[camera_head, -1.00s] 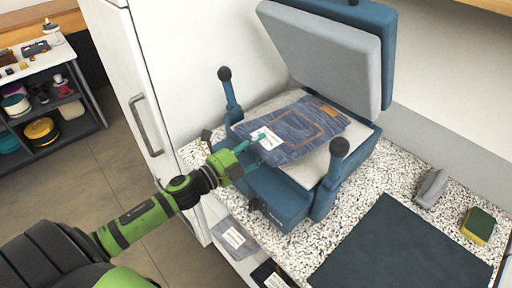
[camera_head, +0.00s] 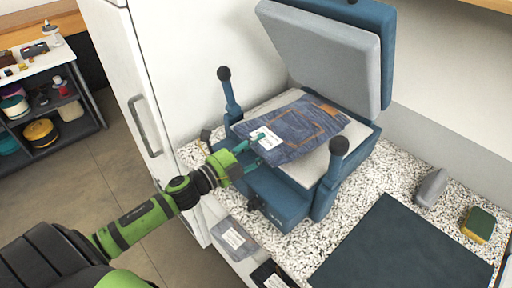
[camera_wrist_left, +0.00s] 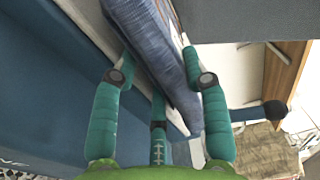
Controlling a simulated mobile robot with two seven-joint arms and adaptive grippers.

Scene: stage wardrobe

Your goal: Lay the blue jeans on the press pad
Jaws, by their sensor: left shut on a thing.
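The folded blue jeans (camera_head: 294,128), with a white tag and a brown patch, lie over the pale press pad (camera_head: 359,133) of the blue press. My left gripper (camera_head: 250,152) is at the near left edge of the jeans, by the tag. In the left wrist view the jeans (camera_wrist_left: 160,50) run between the teal fingers of my left gripper (camera_wrist_left: 165,88), which is shut on their edge. Whether the whole underside of the jeans touches the pad is hidden. My right gripper is not in view.
The press's padded lid (camera_head: 325,52) stands open behind the pad. Two black-knobbed levers (camera_head: 337,160) flank it. A dark mat (camera_head: 400,250), a grey object (camera_head: 432,187) and a yellow-green sponge (camera_head: 478,224) lie on the speckled counter. A white cabinet (camera_head: 140,80) stands at the left.

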